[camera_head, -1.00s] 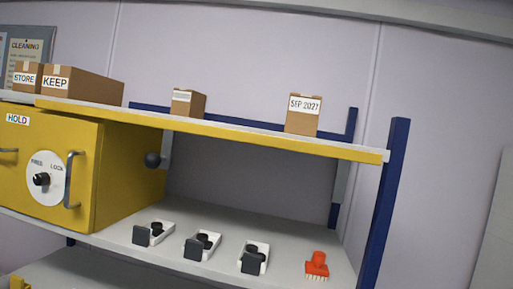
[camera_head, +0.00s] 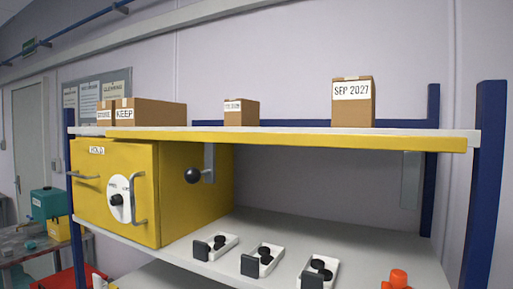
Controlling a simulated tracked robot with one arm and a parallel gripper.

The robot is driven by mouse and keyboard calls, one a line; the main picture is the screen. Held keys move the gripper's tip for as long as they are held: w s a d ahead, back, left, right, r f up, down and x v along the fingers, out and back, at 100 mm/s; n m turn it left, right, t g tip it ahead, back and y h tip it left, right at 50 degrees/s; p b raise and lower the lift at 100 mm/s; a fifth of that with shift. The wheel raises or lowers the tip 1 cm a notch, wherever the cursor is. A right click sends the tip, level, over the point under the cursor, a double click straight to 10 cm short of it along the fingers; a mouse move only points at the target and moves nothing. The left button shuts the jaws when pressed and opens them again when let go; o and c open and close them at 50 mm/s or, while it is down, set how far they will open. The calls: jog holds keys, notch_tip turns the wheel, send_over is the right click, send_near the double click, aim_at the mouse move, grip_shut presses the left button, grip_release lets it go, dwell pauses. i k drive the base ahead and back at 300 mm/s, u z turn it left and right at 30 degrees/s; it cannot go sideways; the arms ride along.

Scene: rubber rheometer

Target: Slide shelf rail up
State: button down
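The shelf rail is most likely the yellow strip (camera_head: 300,140) along the front edge of the upper shelf. It runs level with the white shelf top (camera_head: 400,131) and ends near the blue right post (camera_head: 484,180). A black ball knob (camera_head: 192,175) on a grey bracket (camera_head: 209,160) sits under the shelf, beside the yellow cabinet (camera_head: 190,190). A second grey plate (camera_head: 411,180) hangs under the shelf at the right. My gripper does not show in this view.
Cardboard boxes (camera_head: 353,103) stand on the upper shelf. Several small black-and-white holders (camera_head: 263,260) and an orange brush (camera_head: 397,280) stand on the lower shelf. The cabinet has a handle (camera_head: 138,200) and a dial (camera_head: 118,199). A teal box (camera_head: 48,203) is at far left.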

aim_at(411, 146)
jog(key=z, duration=0.05)
jog(key=i, duration=1)
jog(key=z, duration=0.55)
jog(key=k, duration=0.35)
jog(key=u, duration=0.25)
